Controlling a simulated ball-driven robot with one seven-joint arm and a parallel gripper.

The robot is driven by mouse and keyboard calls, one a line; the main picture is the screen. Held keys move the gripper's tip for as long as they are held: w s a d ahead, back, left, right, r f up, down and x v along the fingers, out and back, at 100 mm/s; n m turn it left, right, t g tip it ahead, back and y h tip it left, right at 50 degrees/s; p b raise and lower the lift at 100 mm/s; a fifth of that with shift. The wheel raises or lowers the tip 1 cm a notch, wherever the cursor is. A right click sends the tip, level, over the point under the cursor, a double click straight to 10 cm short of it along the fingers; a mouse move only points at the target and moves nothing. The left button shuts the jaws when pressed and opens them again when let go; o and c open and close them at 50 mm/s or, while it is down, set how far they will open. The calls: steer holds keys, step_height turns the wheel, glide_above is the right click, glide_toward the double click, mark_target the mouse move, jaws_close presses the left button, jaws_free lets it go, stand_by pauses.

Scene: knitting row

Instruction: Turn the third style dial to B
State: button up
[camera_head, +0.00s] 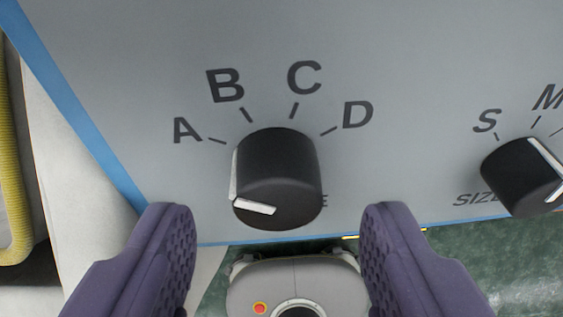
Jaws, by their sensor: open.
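The style dial (278,178) is a black round knob on a grey panel (400,60), with the letters A, B, C and D in an arc above it. Its white pointer line (254,207) runs to the left side of the knob, toward the A mark (187,130). The B mark (226,85) is up and left of the knob. Most of the label under the knob is hidden; only a final E shows. My gripper (280,240) is open, its two purple fingers apart at the lower left and lower right of the knob, not touching it.
A second black knob (520,180), labelled SIZE with S and M marks, is at the right edge. The panel has a blue border (80,120) at left and below. Yellow tubing (10,170) runs at the far left. Green floor (500,250) shows below.

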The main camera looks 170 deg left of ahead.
steer(key=shift+x, duration=1)
steer(key=c, duration=1)
steer(key=shift+b, duration=0.35)
steer(key=shift+w+d+f+m+y+b, duration=0.1)
steer(key=shift+m+y+b, duration=0.05)
steer(key=shift+m+b, duration=0.4)
steer(key=shift+f+m+y+b, duration=0.1)
steer(key=shift+m+y+b, duration=0.05)
steer(key=shift+m+b, duration=0.35)
steer(key=m+b, duration=0.2)
steer(key=shift+y+b, duration=0.3)
steer(key=shift+b, duration=0.1)
steer(key=m+b, duration=0.3)
steer(key=shift+r+y, duration=0.15)
steer(key=shift+y, duration=0.25)
steer(key=shift+r+t, duration=0.1)
steer(key=shift+t, duration=0.2)
